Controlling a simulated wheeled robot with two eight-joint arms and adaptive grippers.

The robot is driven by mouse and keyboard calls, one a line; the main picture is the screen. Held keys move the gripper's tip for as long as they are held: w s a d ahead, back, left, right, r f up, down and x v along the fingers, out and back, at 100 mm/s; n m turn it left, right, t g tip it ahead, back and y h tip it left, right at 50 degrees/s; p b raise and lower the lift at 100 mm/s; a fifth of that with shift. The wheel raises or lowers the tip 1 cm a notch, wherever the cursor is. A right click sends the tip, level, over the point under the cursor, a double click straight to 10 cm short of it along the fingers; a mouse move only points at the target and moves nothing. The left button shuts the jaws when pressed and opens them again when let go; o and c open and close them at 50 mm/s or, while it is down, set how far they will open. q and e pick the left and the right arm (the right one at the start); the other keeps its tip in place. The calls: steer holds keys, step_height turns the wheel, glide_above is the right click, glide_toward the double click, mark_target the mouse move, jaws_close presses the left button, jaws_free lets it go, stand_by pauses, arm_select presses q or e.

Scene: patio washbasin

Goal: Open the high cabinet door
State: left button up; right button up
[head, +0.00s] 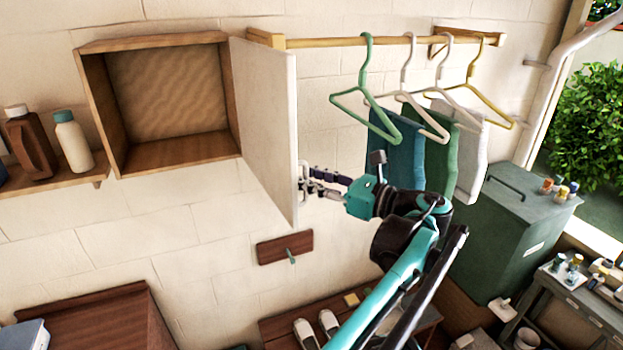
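The high cabinet (165,95) is a wooden box on the wall at the upper left, and its inside is empty. Its white door (265,125) is swung wide open, hinged on the right side and standing out from the wall. A pale handle (304,190) sits near the door's lower free edge.
A rail with several hangers (365,95) and cloths (405,150) is right of the door, behind my arm. A shelf with bottles (75,140) is left of the cabinet. A green bin (510,225) stands at right. Shoes (328,322) sit on a low bench below.

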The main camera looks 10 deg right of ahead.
arm_select(q)
steer(key=v, duration=1.2)
